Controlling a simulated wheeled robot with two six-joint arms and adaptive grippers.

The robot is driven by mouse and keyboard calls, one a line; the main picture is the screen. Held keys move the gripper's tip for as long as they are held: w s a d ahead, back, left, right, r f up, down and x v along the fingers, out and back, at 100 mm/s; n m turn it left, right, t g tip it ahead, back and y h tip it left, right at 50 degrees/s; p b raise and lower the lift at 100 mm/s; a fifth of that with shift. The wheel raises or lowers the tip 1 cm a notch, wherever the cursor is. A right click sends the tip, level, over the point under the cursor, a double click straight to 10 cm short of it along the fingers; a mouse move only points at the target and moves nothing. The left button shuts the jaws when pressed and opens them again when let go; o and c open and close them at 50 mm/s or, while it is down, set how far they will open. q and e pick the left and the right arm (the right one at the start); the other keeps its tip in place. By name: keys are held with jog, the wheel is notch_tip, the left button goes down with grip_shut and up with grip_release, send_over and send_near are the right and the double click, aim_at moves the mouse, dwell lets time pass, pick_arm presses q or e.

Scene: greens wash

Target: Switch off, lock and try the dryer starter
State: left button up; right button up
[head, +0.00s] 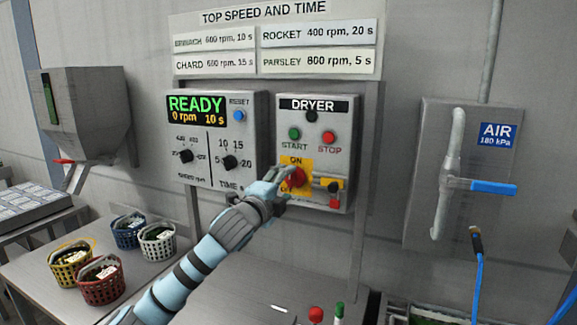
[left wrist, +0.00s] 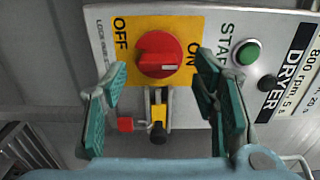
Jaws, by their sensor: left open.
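The dryer starter (head: 316,140) is a grey box on the wall panel with a green START button (head: 294,133) and a red STOP button (head: 328,137). Its red rotary knob (left wrist: 158,55) sits on a yellow ON/OFF plate (left wrist: 190,22); the knob's white mark lies on the ON side. Beside the knob is a yellow and black hasp-like part (left wrist: 158,112) with a small red piece (left wrist: 125,124). My left gripper (head: 276,182) is open in front of the starter. In the left wrist view its fingers (left wrist: 163,80) stand apart on either side of the knob, with no clear contact. My right gripper is out of view.
A control box (head: 218,140) reading READY, 0 rpm, 10 s is left of the starter. An air valve with a blue handle (head: 490,187) is at right. Baskets of greens (head: 102,281) stand on the left table. Red and green-topped items (head: 316,314) show at bottom.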

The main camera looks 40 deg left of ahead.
aim_at(290, 181)
pick_arm(q)
jog(key=x, duration=0.3)
jog(key=shift+d, duration=0.1)
jog(key=shift+c, duration=0.6)
jog(key=shift+f, duration=0.1)
jog(key=c, duration=1)
jog(key=shift+c, duration=0.2)
